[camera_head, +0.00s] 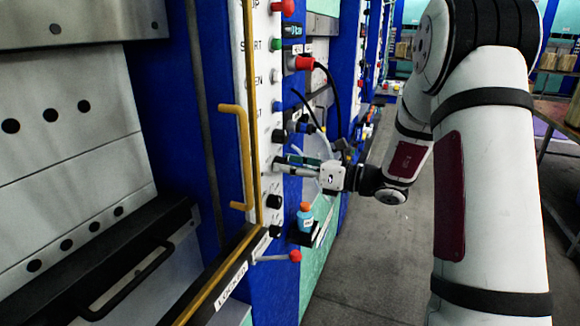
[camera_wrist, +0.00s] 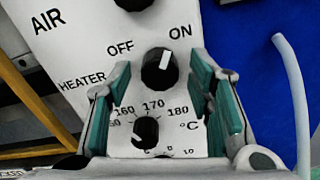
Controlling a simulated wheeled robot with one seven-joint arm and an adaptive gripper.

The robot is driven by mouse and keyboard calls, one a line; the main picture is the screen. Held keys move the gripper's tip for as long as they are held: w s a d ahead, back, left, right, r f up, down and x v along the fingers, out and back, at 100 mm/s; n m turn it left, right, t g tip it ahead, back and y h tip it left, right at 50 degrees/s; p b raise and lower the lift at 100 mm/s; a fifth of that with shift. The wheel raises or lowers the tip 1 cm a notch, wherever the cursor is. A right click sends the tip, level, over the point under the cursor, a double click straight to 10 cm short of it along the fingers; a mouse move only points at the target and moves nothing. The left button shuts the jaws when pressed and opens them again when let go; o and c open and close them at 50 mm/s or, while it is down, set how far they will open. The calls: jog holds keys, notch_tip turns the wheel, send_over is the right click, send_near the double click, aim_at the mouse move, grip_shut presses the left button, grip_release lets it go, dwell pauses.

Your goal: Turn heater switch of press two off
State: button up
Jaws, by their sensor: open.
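The heater switch (camera_wrist: 160,70) is a black round knob with a white pointer mark, below the OFF and ON labels in the wrist view. Its mark leans up and slightly right, toward ON. My gripper (camera_wrist: 160,66) is open, with one green-padded finger on each side of the switch. I cannot tell whether either finger touches it. In the head view my gripper (camera_head: 283,166) is at the white control panel (camera_head: 264,89), and I cannot make out the heater switch there.
A black temperature knob (camera_wrist: 147,130) sits just below the switch, between my fingers. A yellow guard handle (camera_head: 242,150) stands left of the panel. A blue bottle with an orange cap (camera_head: 305,220) and a red-knobbed lever (camera_head: 295,256) are below. Cables hang nearby.

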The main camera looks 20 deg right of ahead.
grip_shut()
dwell(0.3)
jog(key=shift+w+d+f+n+b, duration=0.1)
jog(key=shift+n+b, duration=4.75)
jog(key=shift+n, duration=1.05)
